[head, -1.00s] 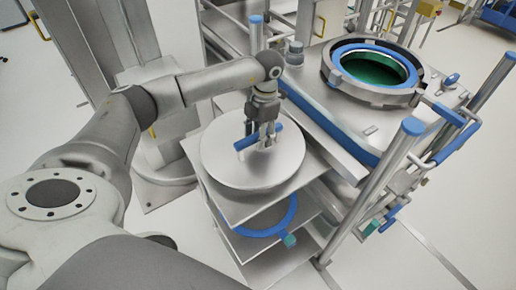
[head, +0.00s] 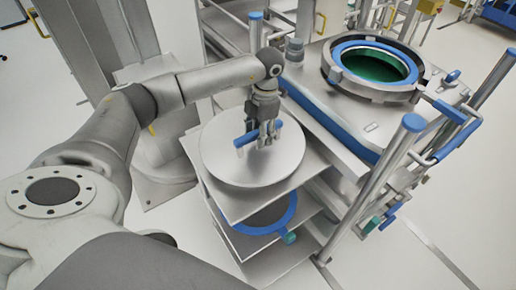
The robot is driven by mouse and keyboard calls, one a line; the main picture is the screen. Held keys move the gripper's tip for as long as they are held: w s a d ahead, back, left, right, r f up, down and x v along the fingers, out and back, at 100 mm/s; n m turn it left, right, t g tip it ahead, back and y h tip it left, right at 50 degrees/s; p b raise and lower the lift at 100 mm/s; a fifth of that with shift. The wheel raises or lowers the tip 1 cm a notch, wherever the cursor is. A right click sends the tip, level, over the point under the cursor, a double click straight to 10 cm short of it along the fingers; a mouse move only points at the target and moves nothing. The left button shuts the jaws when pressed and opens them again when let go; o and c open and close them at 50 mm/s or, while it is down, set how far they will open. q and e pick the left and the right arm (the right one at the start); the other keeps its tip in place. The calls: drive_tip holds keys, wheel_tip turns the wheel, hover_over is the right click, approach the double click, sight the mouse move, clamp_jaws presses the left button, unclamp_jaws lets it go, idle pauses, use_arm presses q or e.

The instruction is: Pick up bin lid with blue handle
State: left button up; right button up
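The bin lid (head: 240,170) is a round grey metal disc with a blue bar handle (head: 244,139) on top. It is over the top shelf of a metal cart, left of the bin. My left gripper (head: 264,141) points down at the lid's centre with its fingers around the blue handle, and appears shut on it. The lid looks level and seems slightly raised above the shelf; the exact gap is hard to tell. The fingers hide part of the handle. My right gripper is not in view.
The cart's top shelf (head: 232,205) has a lower shelf with a blue ring (head: 262,226). To the right is the open bin mouth (head: 375,68) with a blue-and-grey rim and green inside. Upright posts with blue caps (head: 414,122) and blue handlebars (head: 456,143) stand nearby.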

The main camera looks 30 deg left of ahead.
use_arm(q)
clamp_jaws()
drive_tip(key=shift+w+r, duration=0.15)
drive_tip(key=shift+w, duration=0.05)
idle(0.3)
drive_tip(key=shift+r, duration=0.15)
drive_tip(key=shift+r+p, duration=0.2)
drive_tip(key=shift+p, duration=0.2)
wheel_tip(320, 180, up, 2)
drive_tip(key=shift+r+b, duration=0.1)
drive_tip(key=shift+b, duration=1.1)
drive_tip(key=s+d+r+b, duration=0.1)
drive_tip(key=d+r+b, duration=0.2)
drive_tip(key=d+r, duration=0.7)
drive_tip(key=d, duration=0.4)
drive_tip(key=shift+s+r+b, duration=0.3)
drive_tip(key=shift+b, duration=0.05)
